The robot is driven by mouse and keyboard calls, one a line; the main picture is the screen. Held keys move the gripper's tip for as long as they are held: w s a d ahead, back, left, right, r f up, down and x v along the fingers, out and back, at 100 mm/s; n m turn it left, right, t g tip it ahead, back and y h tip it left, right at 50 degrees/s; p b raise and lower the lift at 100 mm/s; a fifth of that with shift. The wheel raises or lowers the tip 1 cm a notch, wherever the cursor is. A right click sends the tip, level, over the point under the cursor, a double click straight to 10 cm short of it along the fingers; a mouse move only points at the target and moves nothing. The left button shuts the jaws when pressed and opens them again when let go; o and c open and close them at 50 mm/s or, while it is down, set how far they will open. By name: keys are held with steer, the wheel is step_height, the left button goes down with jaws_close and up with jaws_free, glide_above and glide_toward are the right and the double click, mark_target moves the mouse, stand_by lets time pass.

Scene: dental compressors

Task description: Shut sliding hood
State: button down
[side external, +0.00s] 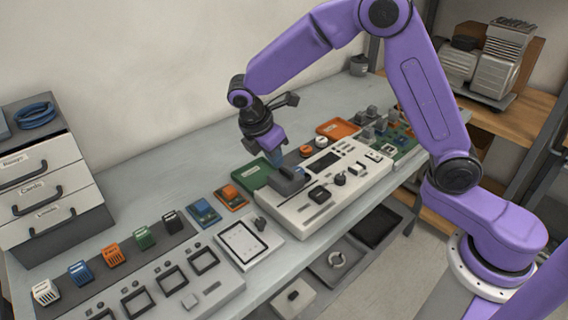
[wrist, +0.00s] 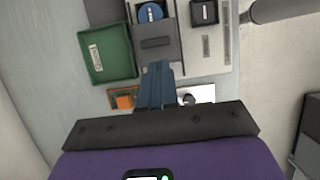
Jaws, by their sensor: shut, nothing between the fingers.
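The sliding hood (side external: 286,182) is a dark grey cover at the left end of the white console (side external: 335,190). In the wrist view the hood (wrist: 156,44) shows as a grey block with a darker raised bar. A round blue button (wrist: 150,12) lies uncovered beside it, at the top of that view. My gripper (side external: 276,158) has its blue fingers together and empty, pointing down by the hood. In the wrist view the fingertips (wrist: 159,66) lie just below the hood's near edge. I cannot tell whether they touch it.
A green tray (wrist: 107,54) lies to the left of the hood in the wrist view. Orange (side external: 231,195) and blue (side external: 203,211) switch modules and a white panel (side external: 243,241) stand nearby. A green board (side external: 402,148) with grey parts lies past the console. Bare bench (side external: 150,170) runs along the wall.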

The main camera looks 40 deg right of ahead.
mark_target(295, 170)
steer(key=w+a+r, duration=0.1)
steer(key=a+r, duration=0.4)
steer(key=a, duration=0.1)
steer(key=x, duration=0.9)
steer(key=shift+a+f, duration=0.2)
steer(key=shift+f, duration=0.15)
steer(key=d, duration=0.3)
steer(key=shift+w+f, duration=0.1)
steer(key=shift+f, duration=0.2)
steer(key=shift+d, duration=0.65)
steer(key=shift+d, duration=2.45)
steer(key=shift+a, duration=0.1)
